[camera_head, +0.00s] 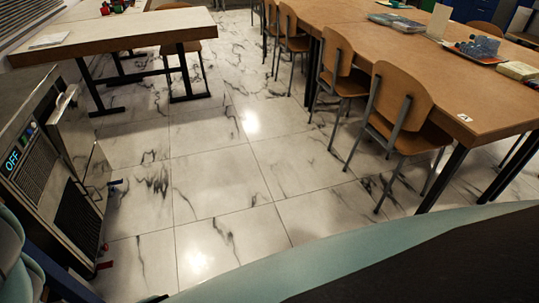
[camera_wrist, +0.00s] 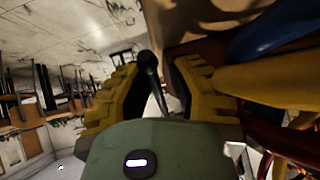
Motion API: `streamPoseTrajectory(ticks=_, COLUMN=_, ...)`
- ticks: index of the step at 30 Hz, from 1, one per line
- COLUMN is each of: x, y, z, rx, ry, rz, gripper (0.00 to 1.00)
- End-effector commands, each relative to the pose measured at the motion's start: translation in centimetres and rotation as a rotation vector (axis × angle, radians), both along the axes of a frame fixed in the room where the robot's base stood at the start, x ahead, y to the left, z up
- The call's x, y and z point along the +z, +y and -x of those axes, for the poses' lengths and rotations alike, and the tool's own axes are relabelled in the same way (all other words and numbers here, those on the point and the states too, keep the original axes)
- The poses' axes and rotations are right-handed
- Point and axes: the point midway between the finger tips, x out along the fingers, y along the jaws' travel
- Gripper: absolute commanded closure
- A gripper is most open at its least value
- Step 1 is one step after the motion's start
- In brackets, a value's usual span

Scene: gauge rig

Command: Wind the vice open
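My gripper (camera_wrist: 155,90) shows in the wrist view, with its yellow and black finger pads spread apart. A dark rod with a round knob (camera_wrist: 148,60) stands in the gap between the fingers. It looks like a handle bar, but I cannot tell for sure that it is the vice's. Space shows beside the rod, and I see no clear grip on it. Large yellow (camera_wrist: 275,85), blue and red shapes fill the right side close to the gripper; what they belong to is unclear. I cannot make out the vice in the head view, and the gripper is not visible there.
In the head view, a metal cabinet (camera_head: 40,140) with an "OFF" display stands at the left. A pale table (camera_head: 120,35) is behind it. A long brown table (camera_head: 460,80) with chairs (camera_head: 400,110) is at the right. The marble floor (camera_head: 220,170) between is clear.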

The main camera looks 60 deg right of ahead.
Motion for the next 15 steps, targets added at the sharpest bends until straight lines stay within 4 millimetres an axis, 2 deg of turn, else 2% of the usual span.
streamPoseTrajectory(ticks=1, x=0.06, y=0.12, z=0.01, rx=0.002, ry=-0.001, rz=-0.001, gripper=0.80)
streamPoseTrajectory(ticks=7, x=0.01, y=-0.07, z=0.02, rx=-0.003, ry=0.000, rz=0.003, gripper=0.60)
streamPoseTrajectory(ticks=15, x=0.04, y=-0.18, z=0.09, rx=-0.006, ry=0.001, rz=0.005, gripper=0.60)
